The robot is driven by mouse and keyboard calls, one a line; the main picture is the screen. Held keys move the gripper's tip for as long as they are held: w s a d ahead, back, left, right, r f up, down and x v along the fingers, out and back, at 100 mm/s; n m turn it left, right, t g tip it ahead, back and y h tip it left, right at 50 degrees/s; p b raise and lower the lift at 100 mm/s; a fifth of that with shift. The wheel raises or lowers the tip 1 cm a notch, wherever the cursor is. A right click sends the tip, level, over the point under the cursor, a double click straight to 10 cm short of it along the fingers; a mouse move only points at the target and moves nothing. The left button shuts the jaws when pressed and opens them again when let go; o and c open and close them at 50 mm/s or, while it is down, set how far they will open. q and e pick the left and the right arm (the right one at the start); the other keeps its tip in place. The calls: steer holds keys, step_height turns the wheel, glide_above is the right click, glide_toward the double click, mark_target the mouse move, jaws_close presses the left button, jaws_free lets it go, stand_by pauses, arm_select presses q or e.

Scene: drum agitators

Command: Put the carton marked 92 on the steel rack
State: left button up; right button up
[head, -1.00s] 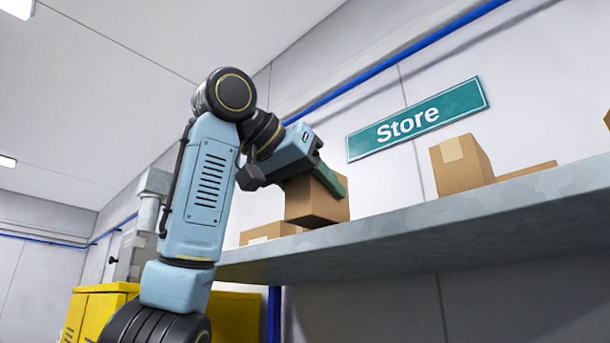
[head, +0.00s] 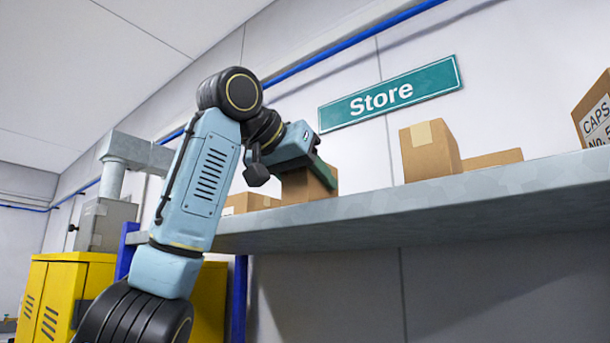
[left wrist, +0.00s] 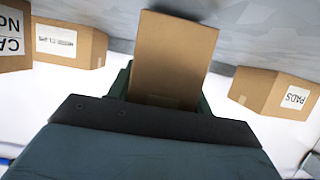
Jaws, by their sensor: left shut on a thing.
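My left gripper (head: 318,170) is shut on a brown carton (head: 296,187). In the head view the carton is at the front edge of the grey steel rack shelf (head: 420,205), its lower edge level with the shelf top; I cannot tell if it touches. The held carton also shows in the left wrist view (left wrist: 172,55), between the green fingers; no number can be read on it. My right gripper is not in view.
On the shelf stand a carton (head: 430,152), a low carton (head: 493,159), a carton marked CAPS (head: 592,115) at right, and another (head: 240,203) left of the held one. A green Store sign (head: 390,94) hangs behind. A yellow cabinet (head: 62,290) stands below left.

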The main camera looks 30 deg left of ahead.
arm_select(q)
steer(key=shift+f, duration=0.2)
steer(key=o, duration=1.1)
steer(key=shift+o, duration=0.2)
steer(key=shift+s, duration=0.1)
steer(key=d+b+v, duration=0.1)
steer(key=b+v, duration=0.2)
steer(key=v, duration=1)
steer(key=shift+a+b, duration=0.35)
steer(key=shift+a, duration=0.15)
